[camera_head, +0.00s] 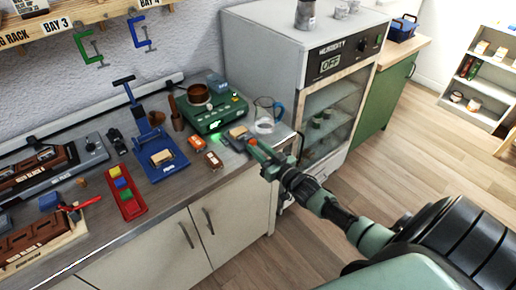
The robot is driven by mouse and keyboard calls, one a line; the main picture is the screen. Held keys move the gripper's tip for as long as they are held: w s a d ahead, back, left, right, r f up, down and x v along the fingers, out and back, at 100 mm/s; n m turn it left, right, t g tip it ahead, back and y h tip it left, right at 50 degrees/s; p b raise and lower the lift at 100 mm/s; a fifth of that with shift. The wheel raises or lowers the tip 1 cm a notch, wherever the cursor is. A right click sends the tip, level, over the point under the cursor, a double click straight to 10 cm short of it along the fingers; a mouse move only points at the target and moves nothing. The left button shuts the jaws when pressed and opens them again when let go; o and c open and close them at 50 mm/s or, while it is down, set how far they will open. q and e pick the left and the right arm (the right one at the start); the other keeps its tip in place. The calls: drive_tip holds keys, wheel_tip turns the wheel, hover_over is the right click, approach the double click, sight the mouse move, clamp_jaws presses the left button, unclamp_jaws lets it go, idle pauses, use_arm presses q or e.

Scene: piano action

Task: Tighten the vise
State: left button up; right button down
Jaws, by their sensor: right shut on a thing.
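The vise (232,145) is a small grey device near the front edge of the counter, with a tan block (238,131) at its top. My right gripper (262,154) reaches in from the lower right and is at the vise's right end. It is shut on what appears to be the vise handle, which its fingers mostly hide. A small orange-red part shows at the gripper's tip. How tightly the jaws press on the block is too small to tell. My left gripper is not in view.
An orange block (196,142) and a brown block (213,160) lie left of the vise. A glass beaker (266,118) stands close behind it, beside a green device (215,116). The humidity cabinet (300,70) rises at the right. A blue press (158,155) stands farther left.

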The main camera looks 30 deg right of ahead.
drive_tip(key=shift+f, duration=0.1)
idle(0.3)
drive_tip(key=c, duration=1.1)
unclamp_jaws()
drive_tip(key=shift+s, duration=0.1)
drive_tip(key=s, duration=0.5)
drive_tip(key=s+b, duration=0.1)
drive_tip(key=s, duration=0.1)
drive_tip(key=shift+s+d, duration=0.3)
drive_tip(key=shift+d, duration=0.05)
